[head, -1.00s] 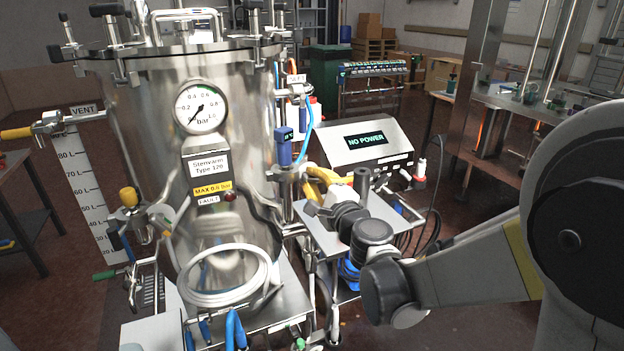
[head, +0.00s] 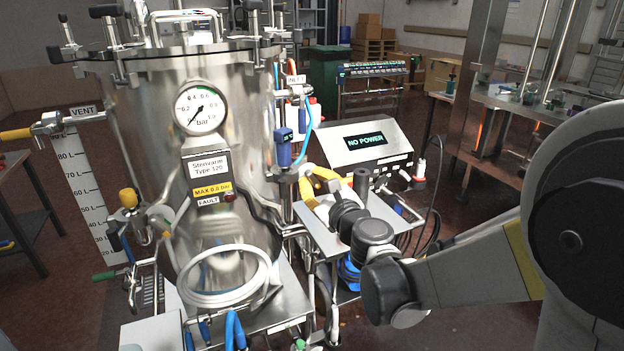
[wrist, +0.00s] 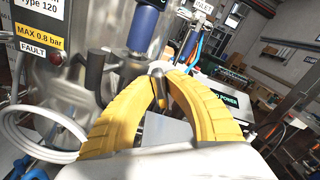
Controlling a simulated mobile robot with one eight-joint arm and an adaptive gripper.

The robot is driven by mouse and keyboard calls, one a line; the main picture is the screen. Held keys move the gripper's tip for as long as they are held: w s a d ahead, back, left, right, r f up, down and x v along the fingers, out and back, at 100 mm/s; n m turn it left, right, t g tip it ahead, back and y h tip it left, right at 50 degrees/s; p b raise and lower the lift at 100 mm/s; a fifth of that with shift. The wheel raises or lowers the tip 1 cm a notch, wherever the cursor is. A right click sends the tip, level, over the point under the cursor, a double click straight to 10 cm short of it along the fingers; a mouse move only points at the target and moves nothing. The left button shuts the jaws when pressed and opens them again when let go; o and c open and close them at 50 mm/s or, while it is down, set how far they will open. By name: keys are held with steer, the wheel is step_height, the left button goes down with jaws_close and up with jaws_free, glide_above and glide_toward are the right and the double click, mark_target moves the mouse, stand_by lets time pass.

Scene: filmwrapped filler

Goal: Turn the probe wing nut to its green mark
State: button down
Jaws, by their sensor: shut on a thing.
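The probe (head: 284,148) is a blue-bodied fitting on the right side of the steel tank; it also shows at the top of the wrist view (wrist: 146,28). My gripper (head: 304,171) is at the probe's lower end. In the wrist view its yellow ribbed fingers (wrist: 157,76) meet on a small grey piece below the blue body, which appears to be the wing nut (wrist: 157,70). The fingertips hide most of it. A dark lever-like part (wrist: 95,75) stands to the left. I cannot make out the green mark.
The steel tank (head: 240,110) stands close on the left, with a coiled white hose (head: 265,275) in front. A grey box reading NO POWER (head: 385,157) is behind my gripper. A blue hose (head: 309,125) runs beside the probe. A metal shelf (head: 310,215) lies below.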

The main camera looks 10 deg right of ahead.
stand_by(0.3)
steer(key=c, duration=1.4)
jaws_free()
steer(key=v, duration=1.2)
